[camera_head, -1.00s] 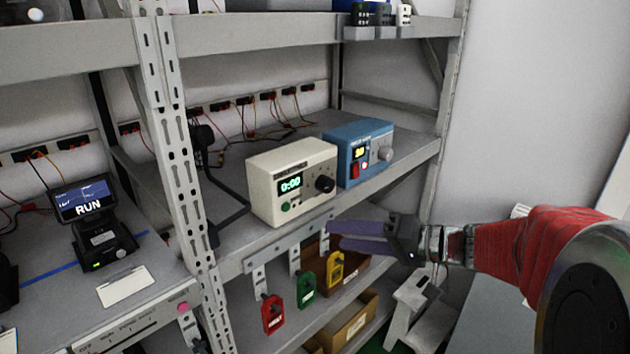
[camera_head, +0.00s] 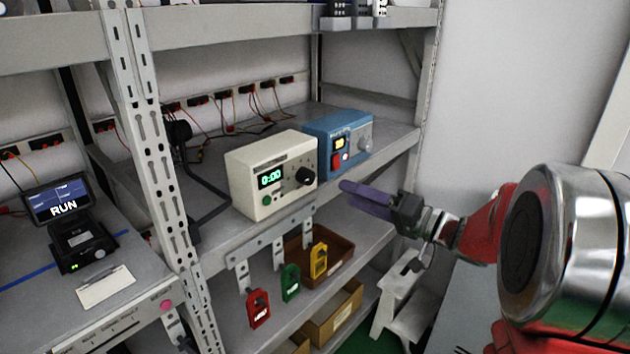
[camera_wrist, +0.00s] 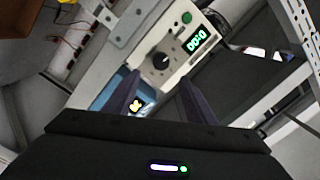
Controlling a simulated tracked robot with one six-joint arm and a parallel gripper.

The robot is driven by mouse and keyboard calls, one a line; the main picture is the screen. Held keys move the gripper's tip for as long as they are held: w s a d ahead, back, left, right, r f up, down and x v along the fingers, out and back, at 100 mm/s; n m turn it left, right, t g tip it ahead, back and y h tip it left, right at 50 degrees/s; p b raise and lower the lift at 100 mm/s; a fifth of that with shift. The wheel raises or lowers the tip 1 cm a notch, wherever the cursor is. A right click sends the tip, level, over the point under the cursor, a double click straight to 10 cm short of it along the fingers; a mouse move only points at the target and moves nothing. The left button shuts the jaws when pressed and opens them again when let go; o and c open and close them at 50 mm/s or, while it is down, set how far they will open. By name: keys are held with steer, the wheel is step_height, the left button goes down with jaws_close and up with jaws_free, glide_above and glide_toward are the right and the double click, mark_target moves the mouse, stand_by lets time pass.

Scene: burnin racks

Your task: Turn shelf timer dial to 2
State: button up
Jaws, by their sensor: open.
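The cream shelf timer (camera_head: 250,190) stands on the middle shelf with a green 0:00 display, a green button and a black dial (camera_head: 305,176) on the right of its front. In the wrist view the timer appears rotated, with its dial (camera_wrist: 162,60) ahead of and between the fingers. My gripper (camera_head: 365,197) has purple fingers and is in front of the shelf, right of the timer and apart from it. In the wrist view my gripper (camera_wrist: 155,95) is open and empty, its two fingers spread. The dial's scale is too small to read.
A blue box (camera_head: 338,146) with a red switch and grey knob stands just right of the timer. Red, green and yellow padlock tags (camera_head: 290,283) hang below the shelf edge. A rack post (camera_head: 150,150) rises left of the timer. A white step stool (camera_head: 400,300) stands below my gripper.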

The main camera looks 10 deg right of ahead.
mark_target(311, 179)
steer(key=x, duration=1.2)
steer(key=shift+c, duration=0.3)
steer(key=c, duration=0.9)
steer(key=shift+d, duration=0.2)
steer(key=shift+c, duration=0.4)
steer(key=shift+a, duration=0.15)
